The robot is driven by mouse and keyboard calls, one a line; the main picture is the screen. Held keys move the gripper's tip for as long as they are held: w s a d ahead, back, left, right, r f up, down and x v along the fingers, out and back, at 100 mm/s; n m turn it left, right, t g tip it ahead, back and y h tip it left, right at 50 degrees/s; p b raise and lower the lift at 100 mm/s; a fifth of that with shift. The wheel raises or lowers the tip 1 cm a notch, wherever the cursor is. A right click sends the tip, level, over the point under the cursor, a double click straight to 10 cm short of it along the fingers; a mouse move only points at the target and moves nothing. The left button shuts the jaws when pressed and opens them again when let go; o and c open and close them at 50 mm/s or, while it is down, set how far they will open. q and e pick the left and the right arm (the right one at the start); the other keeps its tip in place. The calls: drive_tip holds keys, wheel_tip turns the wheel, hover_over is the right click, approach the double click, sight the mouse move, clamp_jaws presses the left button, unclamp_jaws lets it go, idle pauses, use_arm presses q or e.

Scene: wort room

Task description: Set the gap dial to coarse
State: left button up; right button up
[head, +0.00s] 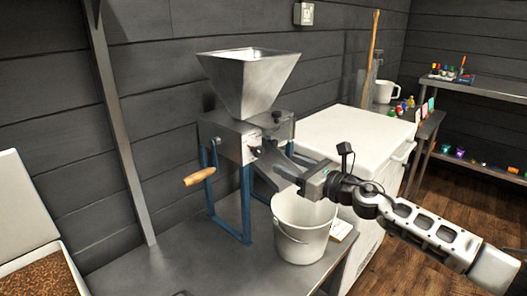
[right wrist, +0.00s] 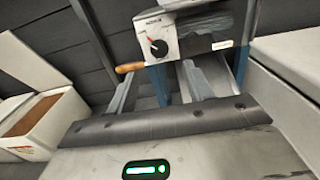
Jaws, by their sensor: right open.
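The grain mill has a metal hopper (head: 250,80) above a grey body on blue legs. The gap dial (right wrist: 158,48) is a black knob on the mill's pale front plate, with a red mark at its upper left; the lettering around it is too small to read. In the head view the dial (head: 254,152) is small and lies just left of my right gripper (head: 283,166). My right gripper is open and empty in front of the mill, apart from the dial. My left gripper is out of view.
A white bucket (head: 300,240) stands on the bench below my right gripper. The mill's crank with a wooden handle (head: 199,177) sticks out at left. A white chest (head: 350,135) stands to the right, and an open box of grain (head: 40,272) at lower left.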

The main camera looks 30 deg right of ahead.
sight(261, 153)
drive_tip(key=p+x, duration=0.1)
drive_tip(key=x, duration=0.8)
drive_tip(key=shift+w+a, duration=0.15)
drive_tip(key=shift+w, duration=0.05)
drive_tip(key=c, duration=1)
